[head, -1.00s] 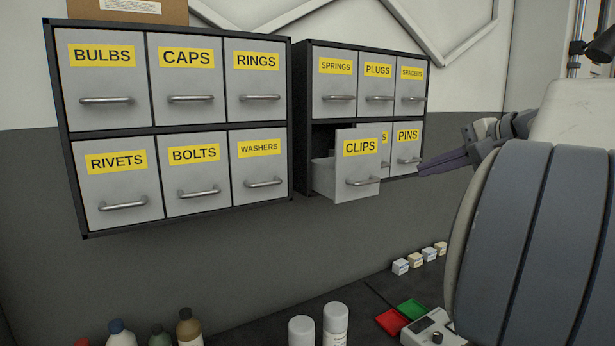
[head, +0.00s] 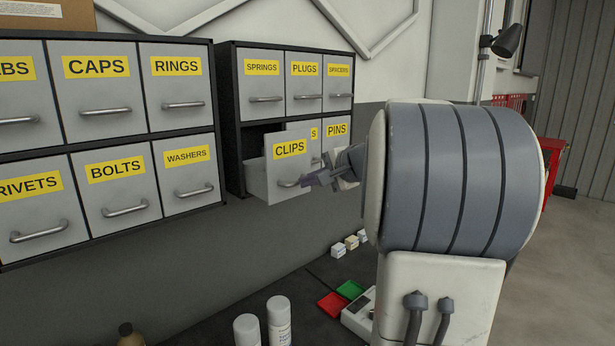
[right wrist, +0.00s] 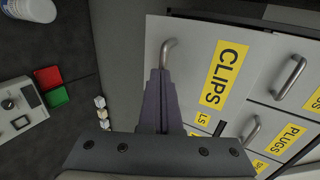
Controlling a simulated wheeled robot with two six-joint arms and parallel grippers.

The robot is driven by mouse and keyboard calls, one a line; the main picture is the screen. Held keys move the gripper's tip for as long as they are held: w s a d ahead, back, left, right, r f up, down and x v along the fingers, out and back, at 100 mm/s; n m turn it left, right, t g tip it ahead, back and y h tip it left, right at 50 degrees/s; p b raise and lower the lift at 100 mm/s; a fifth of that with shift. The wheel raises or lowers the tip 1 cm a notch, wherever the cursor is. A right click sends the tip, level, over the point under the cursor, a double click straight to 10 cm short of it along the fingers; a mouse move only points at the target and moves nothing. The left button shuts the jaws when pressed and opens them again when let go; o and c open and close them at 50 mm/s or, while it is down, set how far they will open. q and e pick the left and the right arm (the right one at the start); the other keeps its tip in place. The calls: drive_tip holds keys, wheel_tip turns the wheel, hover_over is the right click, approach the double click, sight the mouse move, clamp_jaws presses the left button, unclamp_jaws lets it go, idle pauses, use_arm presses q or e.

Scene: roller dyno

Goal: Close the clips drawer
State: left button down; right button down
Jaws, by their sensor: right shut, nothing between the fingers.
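The clips drawer (head: 279,176) is grey with a yellow CLIPS label and sticks out of the lower left of the right-hand cabinet (head: 233,122). Its open side and a dark gap above it show. My right gripper (head: 306,182) is shut and empty, with its fingertips close to the right end of the clips drawer's handle (head: 289,184). In the right wrist view the shut fingers (right wrist: 158,75) point at the handle (right wrist: 168,50) on the drawer front (right wrist: 195,45); I cannot tell whether they touch. My left gripper is not in view.
The pins drawer (head: 337,145) and a partly hidden drawer sit right of the clips drawer. Another drawer cabinet (head: 215,120) stands to the left. Below are a bench with white cans (head: 278,320), red (head: 332,304) and green (head: 350,289) trays and small boxes (head: 351,243).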

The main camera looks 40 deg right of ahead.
sight(280, 169)
drive_tip(key=shift+w, duration=0.1)
drive_tip(key=w, duration=1)
drive_tip(key=shift+w+a, duration=0.3)
drive_tip(key=shift+a, duration=0.1)
drive_tip(key=shift+r, duration=0.1)
drive_tip(key=shift+s, duration=0.1)
